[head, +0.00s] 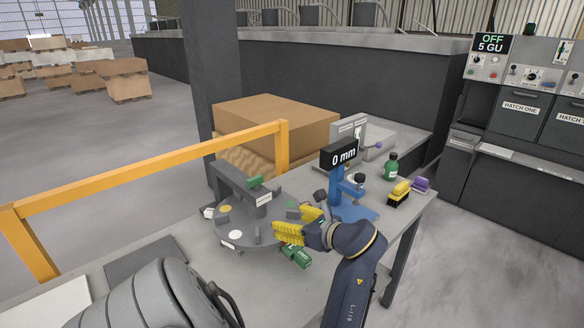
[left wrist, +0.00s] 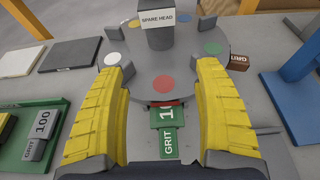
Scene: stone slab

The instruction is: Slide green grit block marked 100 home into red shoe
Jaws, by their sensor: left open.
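The green grit block (left wrist: 167,143) lies flat in the left wrist view, its label partly readable as "GRIT 10". Its far end meets the thin red shoe (left wrist: 168,103) at the near rim of the grey round disc (left wrist: 138,80); how deep it sits I cannot tell. My right gripper is not in view.
The disc carries coloured dots, upright grey posts and a spare head (left wrist: 158,25). A blue stand (head: 347,185) with a "0 mm" display is close to my left gripper. A green tray (left wrist: 60,112) holds a grey piece labelled 100. A brown grit block (left wrist: 239,62) lies right of the disc.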

